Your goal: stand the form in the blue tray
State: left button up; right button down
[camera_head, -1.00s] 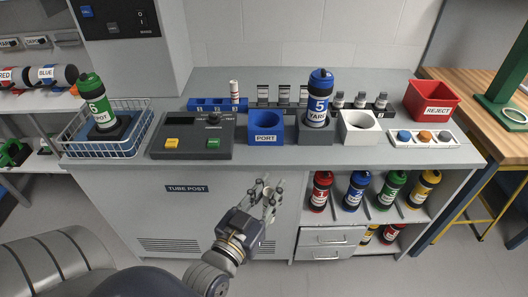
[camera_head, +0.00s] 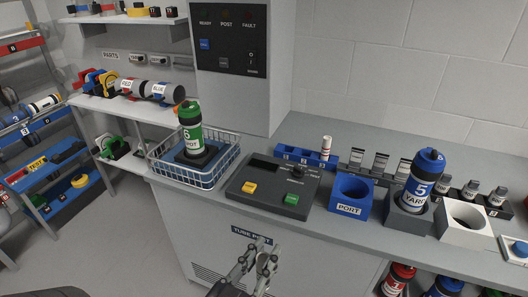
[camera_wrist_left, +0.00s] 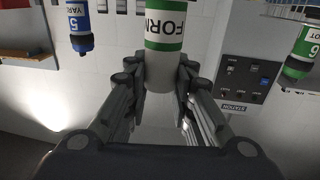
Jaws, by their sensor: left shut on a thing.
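My left gripper (camera_head: 247,262) is low in the head view, in front of the counter by the TUBE POST label. In the left wrist view, its fingers (camera_wrist_left: 162,88) are closed around the form (camera_wrist_left: 165,43), a white cylinder with a green band reading FORM. The form is hard to make out in the head view. The low blue tray (camera_head: 290,154), with numbered places, stands at the back of the counter behind the control box. A pale banded roll (camera_head: 326,146) stands upright at its right end. My right gripper is not in view.
A wire basket (camera_head: 228,163) with a green tube carrier (camera_head: 189,126) stands left of the control box (camera_head: 265,200). Right of it are the blue PORT block (camera_head: 350,208), a blue YARD carrier (camera_head: 424,178) in a grey holder and a white holder (camera_head: 450,232).

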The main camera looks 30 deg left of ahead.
aim_at(288, 155)
jog(key=i+u, duration=0.15)
jog(key=u, duration=0.15)
jog(key=i+l, duration=0.1)
jog(key=l, duration=0.4)
jog(key=i+l, duration=0.1)
jog(key=l, duration=0.45)
jog(key=i+l, duration=0.1)
jog(key=l, duration=0.4)
jog(key=i+l, duration=0.15)
jog(key=l, duration=0.4)
jog(key=i+l, duration=0.1)
jog(key=l, duration=0.4)
jog(key=i+l, duration=0.1)
jog(key=l, duration=0.4)
